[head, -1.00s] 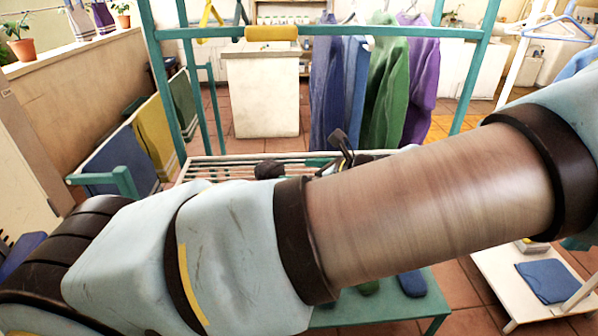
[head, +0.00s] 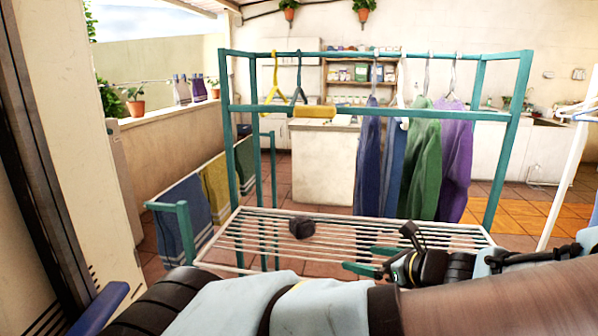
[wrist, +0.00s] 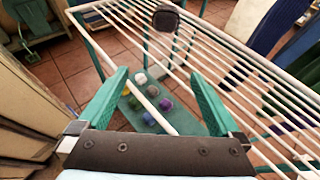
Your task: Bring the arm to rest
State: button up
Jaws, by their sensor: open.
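My arm crosses the bottom of the head view and hides the floor there.
A dark block-like thing (head: 302,228) is at the rack, also seen in the wrist view (wrist: 166,18). Clothes (head: 422,160) hang from the teal frame (head: 240,108). Several small coloured balls (wrist: 150,100) lie below the slats. Towels (head: 215,185) hang at left.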

jog(key=shift+w+a+f+n+g, duration=0.15)
jog(key=shift+w+a+g, duration=0.05)
jog(key=shift+a, duration=0.2)
jog(key=shift+w+a+f+n+g, duration=0.1)
jog(key=shift+w+a+n+g, duration=0.1)
jog(key=shift+a, duration=0.15)
jog(key=s+a+f+n+g+h, duration=0.1)
jog(key=s+a+f+n+g, duration=0.1)
jog(key=a+n+g, duration=0.35)
jog(key=s+a+f+n+g+h, duration=0.1)
jog(key=s+a+f+n+g, duration=0.1)
jog(key=a+n+g, duration=0.35)
jog(key=s+a+r+n+t+h, duration=0.1)
jog(key=a+r+n+t+h, duration=0.1)
jog(key=a+r+n+h, duration=0.3)
jog(key=a+r+n, duration=0.4)
jog(key=r+n, duration=0.2)
jog(key=n, duration=0.5)
jog(key=shift+a+r+h, duration=0.3)
jog(key=shift+a+h, duration=0.05)
jog(key=shift+h, duration=0.05)
